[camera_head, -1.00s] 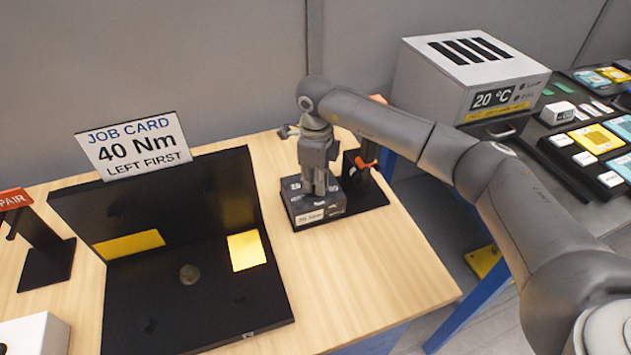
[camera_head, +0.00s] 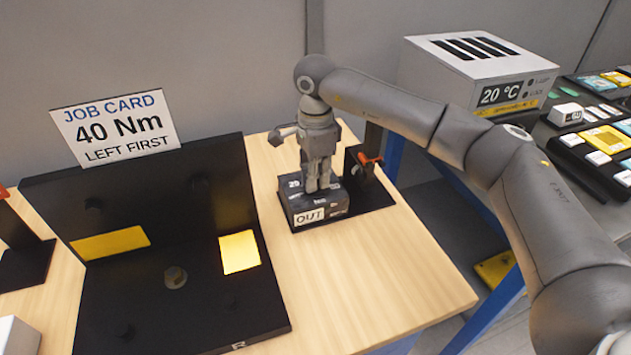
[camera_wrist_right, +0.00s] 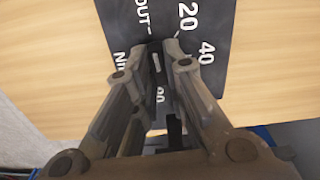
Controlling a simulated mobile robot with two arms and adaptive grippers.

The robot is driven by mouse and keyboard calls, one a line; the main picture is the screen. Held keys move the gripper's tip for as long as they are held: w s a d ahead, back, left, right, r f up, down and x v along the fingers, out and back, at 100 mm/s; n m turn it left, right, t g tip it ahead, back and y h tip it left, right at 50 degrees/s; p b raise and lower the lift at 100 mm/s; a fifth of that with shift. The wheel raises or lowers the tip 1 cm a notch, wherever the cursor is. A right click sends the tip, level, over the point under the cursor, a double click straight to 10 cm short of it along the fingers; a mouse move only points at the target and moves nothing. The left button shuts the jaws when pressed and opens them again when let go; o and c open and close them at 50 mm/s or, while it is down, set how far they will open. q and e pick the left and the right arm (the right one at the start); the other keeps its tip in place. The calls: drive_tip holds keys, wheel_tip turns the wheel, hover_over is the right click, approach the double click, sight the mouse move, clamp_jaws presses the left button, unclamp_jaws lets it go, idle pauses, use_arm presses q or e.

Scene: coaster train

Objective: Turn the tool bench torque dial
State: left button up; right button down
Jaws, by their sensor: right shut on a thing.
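The torque dial unit is a dark box (camera_head: 335,211) with white markings on the right part of the wooden bench. Its front label reads OUT. My right gripper (camera_head: 322,186) points straight down onto the top of the box. In the right wrist view the fingers (camera_wrist_right: 158,48) are shut on a small dark knob (camera_wrist_right: 154,59) with a white line on it, the dial. The printed 20 and 40 (camera_wrist_right: 206,52) show beside the knob. The fingers hide most of the dial. My left gripper is not in view.
A job card (camera_head: 115,128) reads 40 Nm, LEFT FIRST. A black fixture (camera_head: 190,315) with yellow patches fills the bench's left. A stand with an orange piece (camera_head: 370,158) is close right of the gripper. The bench front right is clear.

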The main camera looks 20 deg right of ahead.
drive_tip(key=shift+n, duration=0.6)
drive_tip(key=c, duration=1.5)
unclamp_jaws()
drive_tip(key=shift+r, duration=0.1)
wheel_tip(320, 180, up, 12)
drive_tip(key=shift+f, duration=0.1)
